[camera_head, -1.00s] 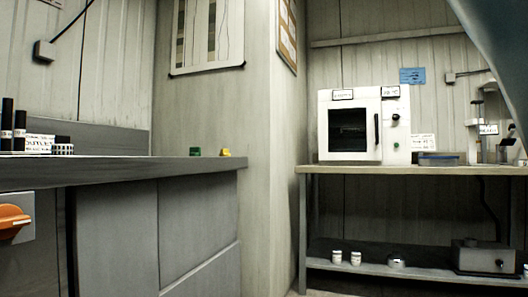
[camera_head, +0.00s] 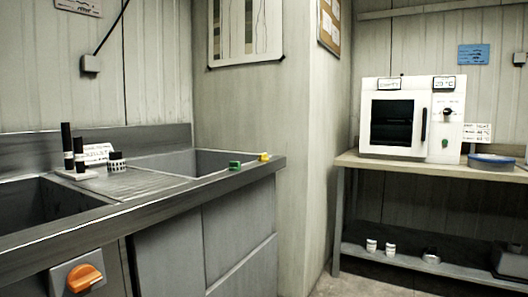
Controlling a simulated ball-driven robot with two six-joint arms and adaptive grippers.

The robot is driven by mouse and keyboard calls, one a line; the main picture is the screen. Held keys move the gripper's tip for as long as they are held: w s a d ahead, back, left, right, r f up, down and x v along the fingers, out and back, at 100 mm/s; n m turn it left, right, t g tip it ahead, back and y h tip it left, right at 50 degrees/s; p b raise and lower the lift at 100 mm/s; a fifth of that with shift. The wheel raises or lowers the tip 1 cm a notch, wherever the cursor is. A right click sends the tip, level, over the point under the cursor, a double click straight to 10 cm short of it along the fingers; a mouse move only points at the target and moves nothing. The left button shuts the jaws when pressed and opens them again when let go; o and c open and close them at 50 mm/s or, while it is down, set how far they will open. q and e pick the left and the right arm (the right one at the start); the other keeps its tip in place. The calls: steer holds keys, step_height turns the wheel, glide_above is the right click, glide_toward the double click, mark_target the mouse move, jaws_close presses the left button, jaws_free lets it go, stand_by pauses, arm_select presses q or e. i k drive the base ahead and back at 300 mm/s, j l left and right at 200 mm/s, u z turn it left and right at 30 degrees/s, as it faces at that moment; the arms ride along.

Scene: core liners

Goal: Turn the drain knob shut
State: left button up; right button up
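The drain knob (camera_head: 84,277) is an orange handle on a pale square plate, on the front of the sink counter at the lower left of the head view. Its handle lies tilted, with the right end a little higher. Neither of my grippers shows in the head view, and nothing touches the knob.
The grey counter (camera_head: 150,207) holds two sink basins. Black cylinders (camera_head: 67,140), a label card and green (camera_head: 235,166) and yellow (camera_head: 264,157) blocks stand on it. A white oven (camera_head: 412,118) sits on a bench at the right. Some floor shows between them.

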mark_target(263, 157)
steer(key=i+l+u, duration=0.1)
steer(key=u, duration=0.4)
steer(key=i+l+u, duration=0.1)
steer(key=u, duration=0.35)
steer(key=l+u, duration=0.15)
steer(key=u, duration=0.35)
steer(key=i+l+u, duration=0.15)
steer(key=l+u, duration=0.2)
steer(key=l, duration=0.6)
steer(key=l+u, duration=0.35)
steer(key=l, duration=0.6)
steer(key=k+l+u, duration=0.1)
steer(key=l+u, duration=0.25)
steer(key=l, duration=0.65)
